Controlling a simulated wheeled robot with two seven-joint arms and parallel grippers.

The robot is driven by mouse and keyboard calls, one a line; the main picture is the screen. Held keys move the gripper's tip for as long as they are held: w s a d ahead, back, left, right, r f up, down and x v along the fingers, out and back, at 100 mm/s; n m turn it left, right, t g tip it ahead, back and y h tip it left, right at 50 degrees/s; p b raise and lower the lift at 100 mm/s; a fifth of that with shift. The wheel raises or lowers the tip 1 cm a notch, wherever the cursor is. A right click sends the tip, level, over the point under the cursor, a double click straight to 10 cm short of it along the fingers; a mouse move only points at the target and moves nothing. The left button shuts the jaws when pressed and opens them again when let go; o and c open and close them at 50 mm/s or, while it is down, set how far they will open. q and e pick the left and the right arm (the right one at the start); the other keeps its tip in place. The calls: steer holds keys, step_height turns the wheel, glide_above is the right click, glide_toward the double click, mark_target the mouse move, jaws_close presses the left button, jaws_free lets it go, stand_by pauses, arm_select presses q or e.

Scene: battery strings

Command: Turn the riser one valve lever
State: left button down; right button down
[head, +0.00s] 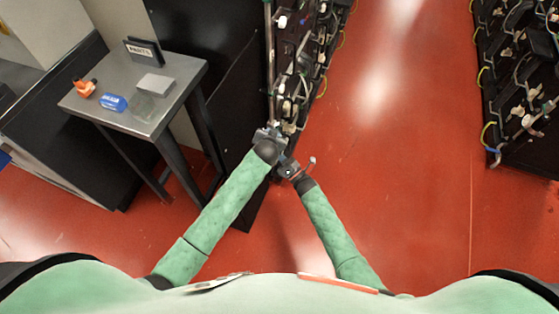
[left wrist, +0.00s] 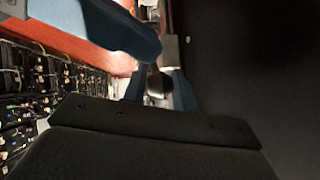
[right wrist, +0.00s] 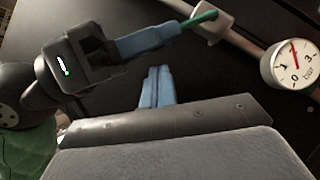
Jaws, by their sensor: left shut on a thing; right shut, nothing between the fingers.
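The riser pipe (head: 270,70) stands upright at the left end of the battery rack. In the right wrist view its valve body (right wrist: 214,18) is grey, with a green lever (right wrist: 198,21) sticking out. My left gripper (head: 268,131) is at the valve, its blue fingers shut on the lever; they hide most of it. The left wrist view shows these fingers (left wrist: 162,78) close up, with the grip partly hidden. My right gripper (head: 289,170) is below and beside the left one, its fingers (right wrist: 156,85) shut and empty, apart from the lever.
A round pressure gauge (right wrist: 292,64) sits on the pipe beside the valve. Battery racks (head: 303,60) run behind it, with another rack (head: 520,80) at the right. A grey table (head: 180,70) with small parts stands at the left. The red floor (head: 400,170) between racks is clear.

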arm_select(q)
steer(key=shift+f, duration=0.1)
arm_select(e)
steer(key=shift+w+r, duration=0.6)
